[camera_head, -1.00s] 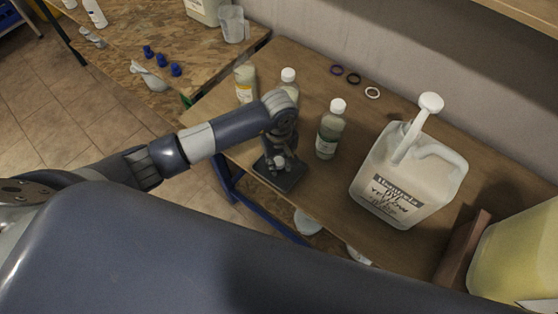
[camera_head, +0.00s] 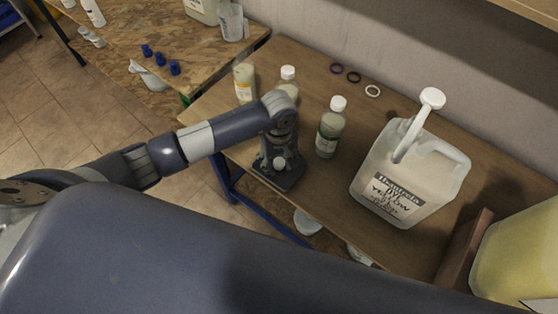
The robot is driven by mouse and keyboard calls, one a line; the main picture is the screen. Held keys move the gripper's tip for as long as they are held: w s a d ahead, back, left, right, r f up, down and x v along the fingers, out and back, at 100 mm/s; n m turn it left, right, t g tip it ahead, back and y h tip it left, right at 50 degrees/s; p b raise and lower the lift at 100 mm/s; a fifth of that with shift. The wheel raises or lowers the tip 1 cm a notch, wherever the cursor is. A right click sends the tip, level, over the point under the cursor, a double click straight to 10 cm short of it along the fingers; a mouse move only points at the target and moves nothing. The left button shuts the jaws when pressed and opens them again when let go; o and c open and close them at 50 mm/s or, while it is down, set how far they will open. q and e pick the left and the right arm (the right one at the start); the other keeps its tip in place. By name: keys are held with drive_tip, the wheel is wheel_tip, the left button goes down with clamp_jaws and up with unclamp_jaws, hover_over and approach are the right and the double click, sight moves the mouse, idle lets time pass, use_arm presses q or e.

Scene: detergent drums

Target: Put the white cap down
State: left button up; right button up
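My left gripper (camera_head: 279,152) points down over a small dark pad (camera_head: 262,177) near the front edge of the wooden table. A small round white cap (camera_head: 280,162) shows at its fingertips, low over the pad. The fingers are dark and small, so I cannot tell whether they grip the cap or whether it touches the pad. My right gripper is not in view.
Beside the gripper stand a pale bottle (camera_head: 244,83), a white-capped bottle (camera_head: 289,83) and a green-labelled bottle (camera_head: 330,130). A large pump jug (camera_head: 407,180) stands to the right. Purple (camera_head: 337,69), black (camera_head: 354,77) and white (camera_head: 373,91) rings lie behind.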

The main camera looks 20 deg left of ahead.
sight(278, 162)
use_arm(q)
drive_tip(key=shift+s+f, duration=0.2)
drive_tip(key=shift+s, duration=0.1)
drive_tip(key=shift+r+p, duration=0.6)
drive_tip(key=shift+p, duration=0.15)
wheel_tip(278, 162, up, 12)
drive_tip(key=b, duration=0.3)
drive_tip(key=shift+w+r, duration=0.15)
drive_tip(key=shift+w, duration=0.1)
